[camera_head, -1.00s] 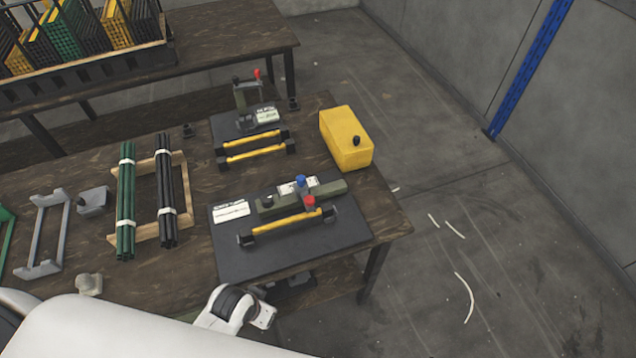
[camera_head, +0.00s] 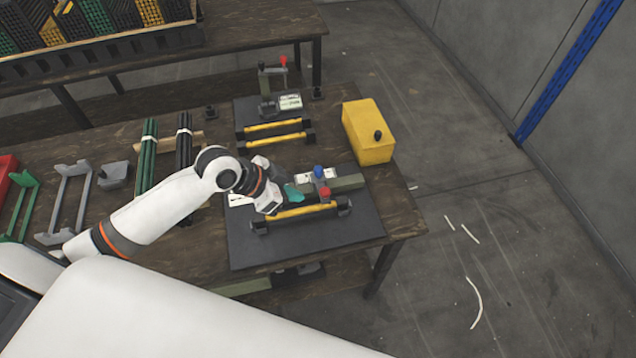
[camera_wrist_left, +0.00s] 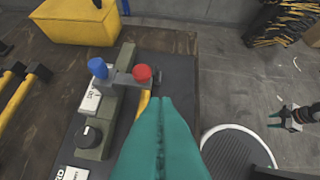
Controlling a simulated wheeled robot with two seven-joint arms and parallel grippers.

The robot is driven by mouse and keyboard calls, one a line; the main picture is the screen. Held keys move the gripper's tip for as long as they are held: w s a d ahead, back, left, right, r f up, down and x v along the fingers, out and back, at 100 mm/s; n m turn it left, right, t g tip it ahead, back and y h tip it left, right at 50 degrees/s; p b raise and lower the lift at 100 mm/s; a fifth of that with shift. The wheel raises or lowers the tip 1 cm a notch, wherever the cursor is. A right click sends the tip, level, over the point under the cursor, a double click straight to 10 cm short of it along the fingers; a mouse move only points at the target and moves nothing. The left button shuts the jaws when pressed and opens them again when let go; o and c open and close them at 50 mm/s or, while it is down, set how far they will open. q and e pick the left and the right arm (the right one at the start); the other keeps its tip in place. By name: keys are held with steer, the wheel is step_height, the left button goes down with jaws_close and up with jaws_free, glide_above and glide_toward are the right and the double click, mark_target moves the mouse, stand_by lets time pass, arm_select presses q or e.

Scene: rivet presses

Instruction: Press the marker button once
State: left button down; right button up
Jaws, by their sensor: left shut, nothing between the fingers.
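The near press (camera_head: 347,183) is a green-grey block on a dark mat (camera_head: 365,230). It carries a blue knob (camera_head: 318,171) and a red knob (camera_head: 325,191); both also show in the left wrist view, blue (camera_wrist_left: 97,67) and red (camera_wrist_left: 142,73). I cannot tell from any label which is the marker button. A black knob (camera_wrist_left: 89,136) sits on the press's nearer end. My left gripper (camera_head: 296,192) is shut and empty, its teal fingers (camera_wrist_left: 160,104) over the press, just short of the red knob. My right gripper (camera_wrist_left: 284,118) shows small at the right; its opening is unclear.
A yellow-handled bar (camera_head: 298,212) lies along the press's front. A second press (camera_head: 275,100) with a red knob (camera_head: 283,62) stands behind, with two yellow bars before it. A yellow box (camera_head: 368,135) stands at the back right. Tube bundles and stands fill the left.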

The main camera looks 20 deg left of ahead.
arm_select(q)
step_height(320, 180, up, 8)
steer(key=w+a+m+h, duration=0.1)
steer(key=w+a, duration=0.1)
steer(key=shift+w+a+f+m, duration=0.25)
steer(key=shift+w+m, duration=0.05)
steer(key=p, duration=0.3)
glide_above(329, 190)
steer(key=s+a, duration=0.2)
step_height(329, 190, down, 7)
steer(key=shift+w+a+f+p, duration=0.1)
steer(key=shift+w+f+p, duration=0.1)
steer(key=shift+f, duration=0.85)
steer(key=shift+w+a+f+p, duration=0.1)
steer(key=shift+f+p, duration=0.05)
steer(key=shift+f, duration=0.85)
